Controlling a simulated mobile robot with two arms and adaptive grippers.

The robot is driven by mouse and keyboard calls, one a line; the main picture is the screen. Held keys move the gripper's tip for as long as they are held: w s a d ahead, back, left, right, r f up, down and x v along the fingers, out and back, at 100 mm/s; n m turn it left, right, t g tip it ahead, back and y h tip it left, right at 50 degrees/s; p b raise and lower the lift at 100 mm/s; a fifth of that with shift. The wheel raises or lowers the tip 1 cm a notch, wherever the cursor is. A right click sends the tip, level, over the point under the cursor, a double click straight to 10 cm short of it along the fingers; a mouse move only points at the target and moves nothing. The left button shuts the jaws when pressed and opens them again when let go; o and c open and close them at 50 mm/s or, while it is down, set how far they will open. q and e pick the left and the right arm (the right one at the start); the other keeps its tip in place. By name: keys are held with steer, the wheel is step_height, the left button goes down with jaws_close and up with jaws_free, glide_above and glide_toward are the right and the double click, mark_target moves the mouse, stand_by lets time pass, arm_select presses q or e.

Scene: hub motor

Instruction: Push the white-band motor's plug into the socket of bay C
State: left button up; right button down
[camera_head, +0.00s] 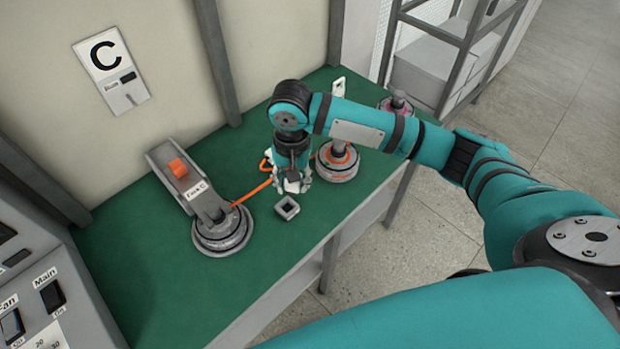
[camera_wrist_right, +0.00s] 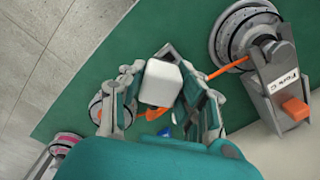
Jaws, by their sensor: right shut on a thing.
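My right gripper (camera_head: 292,186) is shut on a white plug (camera_wrist_right: 161,82), just above the green table. The plug is mostly hidden by the fingers in the head view. An orange cable (camera_head: 252,192) runs from the plug area to the motor (camera_head: 222,236) held under the grey fork labelled Fork C (camera_head: 197,189); this motor has pale rings. A small grey square socket (camera_head: 287,208) with a dark opening lies on the table just in front of the gripper, apart from it. My left gripper is not in view.
An orange-banded motor (camera_head: 338,162) stands close to the right of the gripper. A pink-banded motor (camera_head: 397,106) is farther back. A C sign (camera_head: 105,55) is on the wall, and a switch panel (camera_head: 30,300) stands at left. The table's front left is clear.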

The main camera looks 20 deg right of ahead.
steer(key=w+f+m, duration=0.1)
steer(key=f+m, duration=0.1)
steer(key=f, duration=0.1)
steer(key=w+f+m, duration=0.1)
steer(key=f+m, duration=0.1)
steer(key=f, duration=0.2)
steer(key=w+f+m, duration=0.2)
steer(key=f, duration=0.1)
steer(key=shift+w+a+f, duration=0.1)
steer(key=shift+a+f, duration=0.1)
steer(key=shift+a, duration=0.2)
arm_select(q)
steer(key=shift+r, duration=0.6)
arm_select(e)
steer(key=shift+r, duration=0.1)
arm_select(q)
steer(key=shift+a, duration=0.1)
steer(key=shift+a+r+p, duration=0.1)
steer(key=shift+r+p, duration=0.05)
steer(key=shift+p, duration=0.2)
arm_select(e)
steer(key=shift+f, duration=0.65)
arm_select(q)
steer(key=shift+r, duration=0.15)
arm_select(e)
steer(key=shift+f, duration=0.2)
steer(key=shift+f, duration=0.2)
